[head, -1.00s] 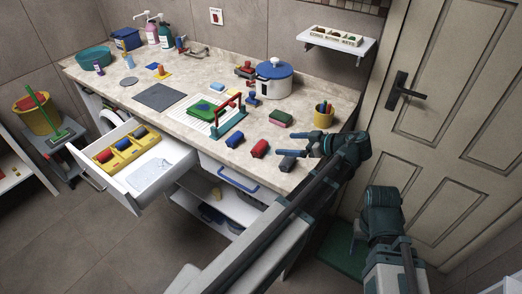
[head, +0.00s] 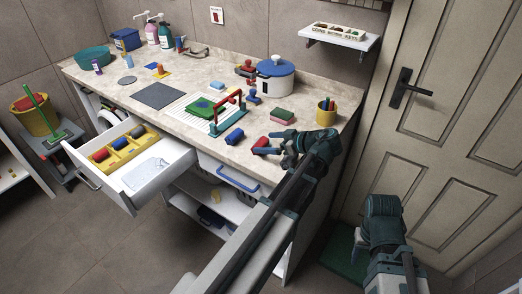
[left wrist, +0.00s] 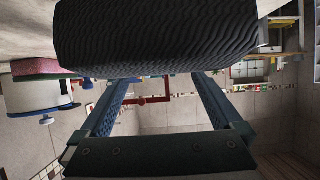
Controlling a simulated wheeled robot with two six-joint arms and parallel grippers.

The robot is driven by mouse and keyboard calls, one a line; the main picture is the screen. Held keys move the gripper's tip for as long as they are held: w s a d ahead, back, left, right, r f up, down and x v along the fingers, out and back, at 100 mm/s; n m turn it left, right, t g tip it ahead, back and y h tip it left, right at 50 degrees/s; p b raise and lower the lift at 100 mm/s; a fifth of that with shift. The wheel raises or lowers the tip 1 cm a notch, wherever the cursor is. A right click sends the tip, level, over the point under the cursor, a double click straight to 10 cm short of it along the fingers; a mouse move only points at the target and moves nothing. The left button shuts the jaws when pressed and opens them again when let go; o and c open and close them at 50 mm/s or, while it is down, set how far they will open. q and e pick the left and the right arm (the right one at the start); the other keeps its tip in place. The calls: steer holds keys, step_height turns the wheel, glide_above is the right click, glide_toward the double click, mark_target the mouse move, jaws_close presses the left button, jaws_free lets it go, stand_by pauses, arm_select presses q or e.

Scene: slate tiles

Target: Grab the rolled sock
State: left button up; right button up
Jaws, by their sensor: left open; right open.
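A dark, ribbed rolled sock (left wrist: 155,38) fills the top of the left wrist view, lying crosswise at the fingertips of my left gripper (left wrist: 163,80). Its roll is wider than the gap between the fingers, and I cannot tell whether they touch it. In the head view my left gripper (head: 284,150) is open over the counter's front right part and covers most of that sock. A red roll (head: 264,145) lies just left of the gripper, and a blue roll (head: 234,137) further left. My right gripper (head: 359,246) hangs low before the door, open and partly hidden.
A green and red sponge (head: 282,116), a yellow pencil cup (head: 326,113) and a white pot (head: 275,80) stand behind the gripper. A red-handled rack (head: 229,118) is to the left. The open drawer (head: 122,190) holds a yellow tray with several rolls.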

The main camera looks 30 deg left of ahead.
arm_select(q)
steer(key=shift+a+f, duration=0.2)
steer(key=shift+a, duration=0.2)
steer(key=c, duration=1.1)
arm_select(e)
steer(key=shift+f, duration=0.15)
arm_select(q)
steer(key=shift+r, duration=0.1)
